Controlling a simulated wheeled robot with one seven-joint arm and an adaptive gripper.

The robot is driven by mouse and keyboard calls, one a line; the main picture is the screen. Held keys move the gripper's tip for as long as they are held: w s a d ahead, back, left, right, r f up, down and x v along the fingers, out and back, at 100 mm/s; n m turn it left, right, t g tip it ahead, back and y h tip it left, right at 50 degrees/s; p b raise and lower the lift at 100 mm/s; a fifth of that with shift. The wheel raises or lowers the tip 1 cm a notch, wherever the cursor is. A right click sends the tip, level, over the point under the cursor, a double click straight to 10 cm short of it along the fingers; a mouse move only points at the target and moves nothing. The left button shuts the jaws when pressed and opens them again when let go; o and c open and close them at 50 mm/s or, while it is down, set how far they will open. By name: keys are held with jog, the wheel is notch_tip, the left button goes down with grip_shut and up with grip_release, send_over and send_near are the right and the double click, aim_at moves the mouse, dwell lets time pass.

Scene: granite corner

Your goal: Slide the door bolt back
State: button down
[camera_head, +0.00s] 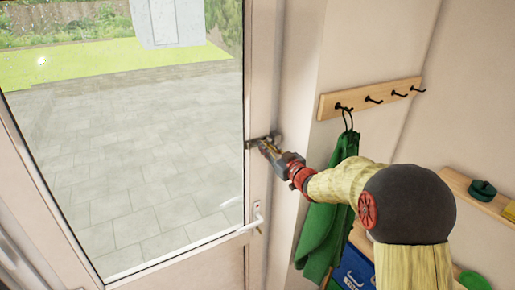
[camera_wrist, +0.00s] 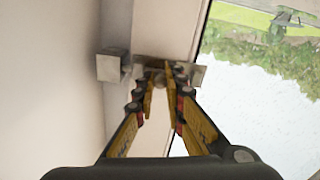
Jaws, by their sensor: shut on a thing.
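The door bolt (camera_head: 250,145) is a small metal fitting on the right edge of the white-framed glass door (camera_head: 259,90), above the door handle. In the wrist view the bolt's metal plate (camera_wrist: 198,74) spans behind my fingertips. A square metal keeper (camera_wrist: 111,66) sits to its left on the frame side. My gripper (camera_head: 264,145) reaches the bolt from the right. In the wrist view my gripper (camera_wrist: 160,80) has its yellow fingers closed in around the bolt's knob, which they mostly hide. How far the bolt extends into the keeper is unclear.
A white lever handle (camera_head: 256,220) is below the bolt. To the right, a wooden hook rail (camera_head: 370,97) carries a green garment (camera_head: 328,215) close to my arm. A wooden shelf (camera_head: 478,194) is at far right. Paving shows through the glass.

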aim_at(250, 143)
jog(key=shift+a, duration=0.1)
jog(key=s+a+b, duration=0.2)
jog(key=a, duration=0.1)
jog(key=shift+f+b, duration=0.15)
jog(key=shift+b, duration=0.2)
jog(key=shift+d, duration=0.2)
jog(key=shift+a, duration=0.1)
jog(key=c, duration=2.1)
grip_release()
jog(key=shift+s+a, duration=0.15)
jog(key=shift+a, duration=0.05)
jog(key=shift+d+r, duration=0.1)
jog(key=shift+r, duration=0.1)
